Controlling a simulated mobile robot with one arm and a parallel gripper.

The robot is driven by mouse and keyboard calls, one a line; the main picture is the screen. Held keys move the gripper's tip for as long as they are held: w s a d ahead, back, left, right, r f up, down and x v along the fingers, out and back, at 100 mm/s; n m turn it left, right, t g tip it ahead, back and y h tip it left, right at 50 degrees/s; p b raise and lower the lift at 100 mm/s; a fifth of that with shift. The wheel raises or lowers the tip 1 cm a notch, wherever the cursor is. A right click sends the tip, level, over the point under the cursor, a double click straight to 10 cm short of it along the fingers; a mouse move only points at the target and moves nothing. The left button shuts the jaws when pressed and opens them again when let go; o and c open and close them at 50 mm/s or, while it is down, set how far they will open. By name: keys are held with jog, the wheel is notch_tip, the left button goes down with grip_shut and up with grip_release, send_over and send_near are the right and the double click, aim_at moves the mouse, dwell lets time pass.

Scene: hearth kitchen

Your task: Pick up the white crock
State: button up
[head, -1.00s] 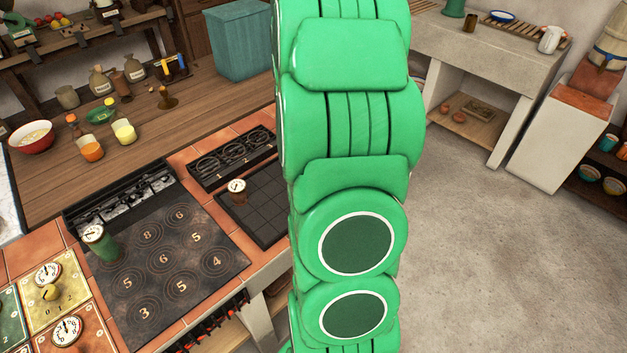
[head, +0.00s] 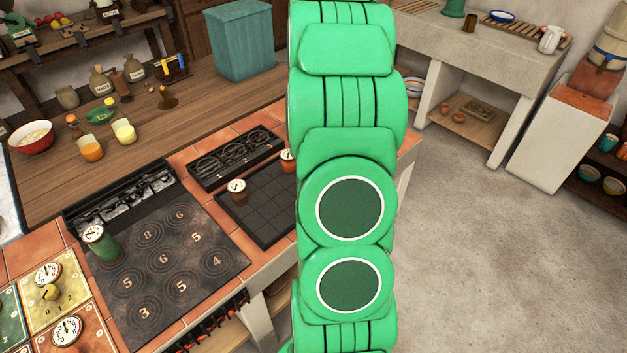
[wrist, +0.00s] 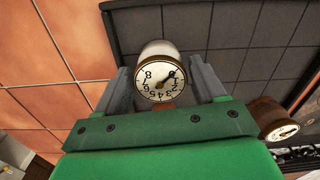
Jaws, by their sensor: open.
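In the wrist view a white crock (wrist: 153,48) with a round numbered dial on its face is framed between the two grey fingers of my gripper (wrist: 160,66). The fingers are apart, with a gap on each side of the crock; contact is not visible. The crock is at the edge of a dark gridded plate (wrist: 236,30). In the head view my green arm covers the middle, and my gripper is hidden behind it. I cannot make out the white crock there.
A brown crock with a dial (wrist: 275,120) stands close at the right in the wrist view. In the head view, a small dial-topped pot (head: 236,190) stands on the gridded plate. A green canister (head: 100,242) stands on the numbered hob (head: 190,285).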

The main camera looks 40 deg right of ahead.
jog(key=shift+f, duration=1.4)
jog(key=shift+c, duration=0.3)
jog(key=c, duration=1)
jog(key=shift+o, duration=0.2)
jog(key=shift+r, duration=0.1)
jog(key=shift+r, duration=0.45)
notch_tip(320, 180, up, 2)
jog(key=shift+r, duration=0.2)
jog(key=s+a+r, duration=0.8)
jog(key=s+r, duration=0.1)
jog(key=s, duration=0.2)
jog(key=shift+s+a+r, duration=0.2)
jog(key=shift+r, duration=0.1)
